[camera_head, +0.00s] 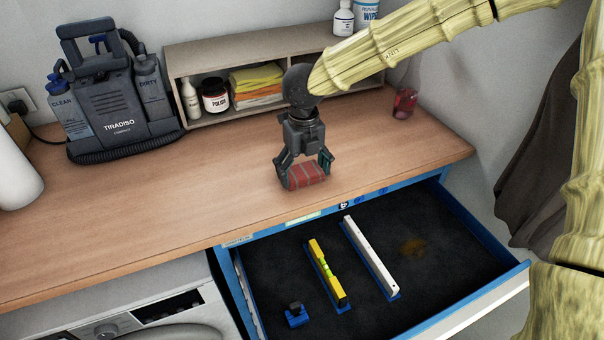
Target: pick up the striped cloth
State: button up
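The striped cloth (305,177) is a folded red bundle with pale stripes at the front part of the wooden worktop. My gripper (304,168) points down over it, with one finger at its left end and the other at its right end. The fingers are spread about as wide as the cloth. I cannot tell whether they press on it or whether it is clear of the worktop.
An open blue drawer (470,290) lies below the front edge, holding a yellow level (327,272) and a white bar (370,257). A grey cleaning machine (115,100) and a shelf box (215,52) stand behind.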

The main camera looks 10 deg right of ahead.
aim_at(303, 171)
jog(key=shift+w+f, duration=0.15)
notch_tip(303, 171, up, 10)
jog(key=b, duration=0.2)
jog(key=o, duration=0.3)
jog(key=c, duration=0.3)
